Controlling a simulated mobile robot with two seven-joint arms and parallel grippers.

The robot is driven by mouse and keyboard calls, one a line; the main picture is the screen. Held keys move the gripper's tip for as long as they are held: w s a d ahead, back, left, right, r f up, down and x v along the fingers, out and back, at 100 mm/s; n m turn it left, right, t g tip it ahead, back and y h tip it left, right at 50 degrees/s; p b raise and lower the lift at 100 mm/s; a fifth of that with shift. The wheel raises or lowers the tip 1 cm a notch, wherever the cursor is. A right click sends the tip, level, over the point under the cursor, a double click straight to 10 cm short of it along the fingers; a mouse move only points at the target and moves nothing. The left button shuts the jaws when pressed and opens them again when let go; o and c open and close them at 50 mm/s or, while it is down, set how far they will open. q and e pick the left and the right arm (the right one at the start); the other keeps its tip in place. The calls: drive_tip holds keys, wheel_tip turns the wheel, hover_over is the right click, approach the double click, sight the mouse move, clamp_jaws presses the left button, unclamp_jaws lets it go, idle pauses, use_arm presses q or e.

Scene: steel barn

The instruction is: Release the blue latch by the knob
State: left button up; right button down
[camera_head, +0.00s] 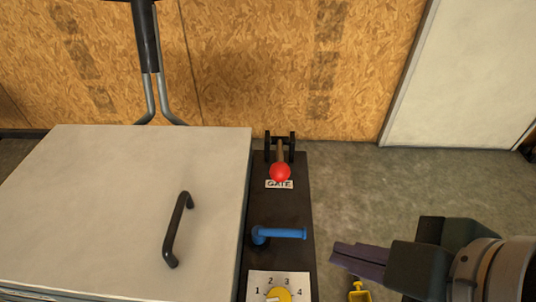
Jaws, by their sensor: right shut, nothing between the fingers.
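The blue latch (277,233) lies on a dark panel beside the grey lid. Its bar points to the right from a rounded end at the left. A red ball knob (280,172) stands on a lever behind it, above a label reading GATE. My right gripper (337,258) comes in from the right, to the right of the latch and a little nearer. Its dark fingers are together and empty, apart from the latch. My left gripper is not in view.
A grey lid (110,200) with a black handle (177,230) fills the left. A yellow dial (280,295) with numbers sits at the panel's front. A small yellow part (359,292) shows below my right gripper. Open concrete floor (400,185) lies to the right.

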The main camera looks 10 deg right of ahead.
sight(279, 235)
use_arm(q)
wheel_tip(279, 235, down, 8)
drive_tip(key=b, duration=0.5)
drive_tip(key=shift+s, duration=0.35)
use_arm(e)
wheel_tip(279, 235, down, 8)
drive_tip(key=n, duration=0.1)
drive_tip(key=shift+s+a+f+y, duration=0.2)
drive_tip(key=shift+s+y, duration=0.1)
drive_tip(key=shift+s, duration=0.15)
use_arm(q)
drive_tip(key=shift+b, duration=0.35)
use_arm(e)
drive_tip(key=shift+f, duration=0.1)
drive_tip(key=b+x, duration=0.6)
drive_tip(key=x, duration=0.4)
drive_tip(key=shift+w+f, duration=0.15)
drive_tip(key=shift+f, duration=0.2)
drive_tip(key=shift+w+d+r, duration=0.2)
drive_tip(key=shift+w+r, duration=0.1)
drive_tip(key=shift+w, duration=0.3)
drive_tip(key=shift+w+d+r, duration=0.2)
drive_tip(key=shift+w+r, duration=0.1)
drive_tip(key=shift+w, duration=0.3)
drive_tip(key=shift+w+d+r, duration=0.2)
drive_tip(key=shift+w, duration=0.35)
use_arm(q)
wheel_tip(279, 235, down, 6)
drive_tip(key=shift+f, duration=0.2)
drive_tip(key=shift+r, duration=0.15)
